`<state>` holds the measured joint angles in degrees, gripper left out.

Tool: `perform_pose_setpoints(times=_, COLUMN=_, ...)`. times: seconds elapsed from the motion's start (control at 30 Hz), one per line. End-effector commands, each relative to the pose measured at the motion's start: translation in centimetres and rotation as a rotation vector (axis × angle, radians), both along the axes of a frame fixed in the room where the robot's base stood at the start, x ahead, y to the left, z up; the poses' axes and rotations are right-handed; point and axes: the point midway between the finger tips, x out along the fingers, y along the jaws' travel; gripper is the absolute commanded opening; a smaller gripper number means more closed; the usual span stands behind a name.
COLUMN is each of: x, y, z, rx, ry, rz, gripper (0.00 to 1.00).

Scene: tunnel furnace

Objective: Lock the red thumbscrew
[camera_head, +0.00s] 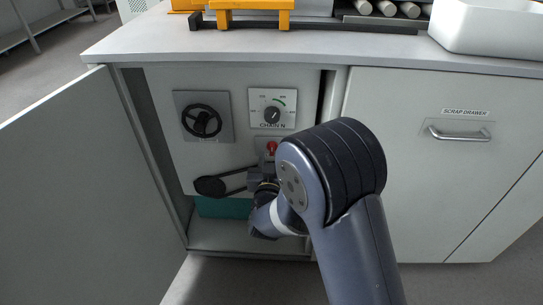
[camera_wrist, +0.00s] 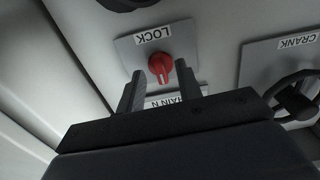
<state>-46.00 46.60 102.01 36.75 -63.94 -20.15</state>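The red thumbscrew (camera_head: 271,147) sits on a small plate below the CHAIN N dial in the head view. In the wrist view the red thumbscrew (camera_wrist: 160,66) is on a grey plate labelled LOCK (camera_wrist: 155,42), with a pale mark on its knob. My gripper (camera_wrist: 158,80) is open, its two dark fingers apart on either side of the lower part of the knob as seen there. I cannot tell whether the fingers touch it. In the head view my gripper (camera_head: 268,172) is just below the thumbscrew, partly hidden by my arm.
A black handwheel (camera_head: 201,121) is left of the CHAIN N dial (camera_head: 272,108). A black belt drive (camera_head: 211,186) is below. The open cabinet door (camera_head: 85,190) stands at left. The closed scrap drawer (camera_head: 432,150) is at right. The CRANK plate (camera_wrist: 285,58) shows in the wrist view.

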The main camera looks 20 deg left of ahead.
Motion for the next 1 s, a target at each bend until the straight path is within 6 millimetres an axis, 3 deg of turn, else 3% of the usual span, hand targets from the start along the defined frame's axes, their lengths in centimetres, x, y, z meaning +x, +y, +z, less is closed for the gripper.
perform_pose_setpoints(times=0.3, x=-6.2, y=-1.4, z=0.2, rx=-0.004, ry=0.003, rz=0.005, gripper=0.34)
perform_pose_setpoints(times=0.5, x=-8.8, y=-2.0, z=0.1, rx=-0.003, ry=0.003, rz=0.003, gripper=0.34)
perform_pose_setpoints(times=1.0, x=-9.3, y=-2.3, z=0.0, rx=-0.001, ry=0.001, rz=0.001, gripper=0.34)
